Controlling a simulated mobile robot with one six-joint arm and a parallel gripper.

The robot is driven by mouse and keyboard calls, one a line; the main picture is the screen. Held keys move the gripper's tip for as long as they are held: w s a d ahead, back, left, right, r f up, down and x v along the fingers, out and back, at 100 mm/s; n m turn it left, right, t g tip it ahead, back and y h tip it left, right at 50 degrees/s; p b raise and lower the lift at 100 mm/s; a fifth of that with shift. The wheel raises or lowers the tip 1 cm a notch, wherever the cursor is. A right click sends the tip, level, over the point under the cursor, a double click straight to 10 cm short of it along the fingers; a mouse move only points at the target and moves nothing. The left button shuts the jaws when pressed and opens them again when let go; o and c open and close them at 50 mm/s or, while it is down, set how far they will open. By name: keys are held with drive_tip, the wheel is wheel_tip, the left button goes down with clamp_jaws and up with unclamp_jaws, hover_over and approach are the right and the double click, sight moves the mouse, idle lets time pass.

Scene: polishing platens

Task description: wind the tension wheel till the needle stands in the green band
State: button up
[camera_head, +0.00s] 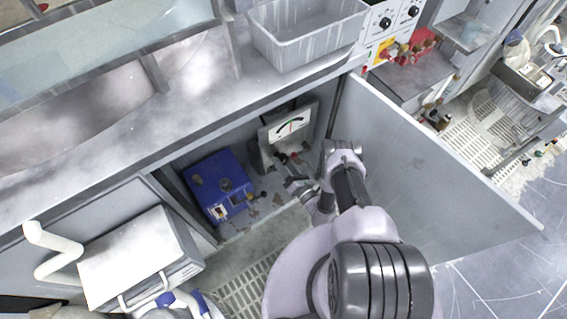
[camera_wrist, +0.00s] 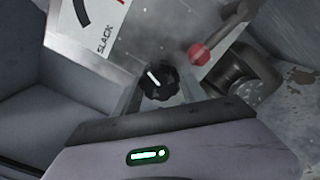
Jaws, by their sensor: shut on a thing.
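The tension wheel is a small black ribbed knob (camera_wrist: 158,80) with a white mark, in the middle of the wrist view. My gripper (camera_wrist: 160,90) has its two fingers on either side of the knob and is shut on it. The gauge (camera_head: 290,124) is a white plate in the open cabinet in the head view, with a dark arc, a green part and a thin needle. Exactly where the needle stands against the green is too small to tell. In the wrist view the gauge (camera_wrist: 120,22) is cut off; "SLACK" and a dark band show. In the head view my gripper (camera_head: 297,186) partly hides the wheel area.
A red ball knob (camera_wrist: 200,53) sits close to the right of the wheel, beside a dark round fitting (camera_wrist: 245,78). A blue box (camera_head: 217,183) stands left in the cabinet. The open cabinet door (camera_head: 425,175) is right of my arm. The counter edge (camera_head: 225,118) overhangs the opening.

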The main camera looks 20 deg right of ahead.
drive_tip(key=shift+m, duration=0.5)
drive_tip(key=shift+w, duration=0.1)
drive_tip(key=shift+r, duration=0.1)
drive_tip(key=o, duration=1.1)
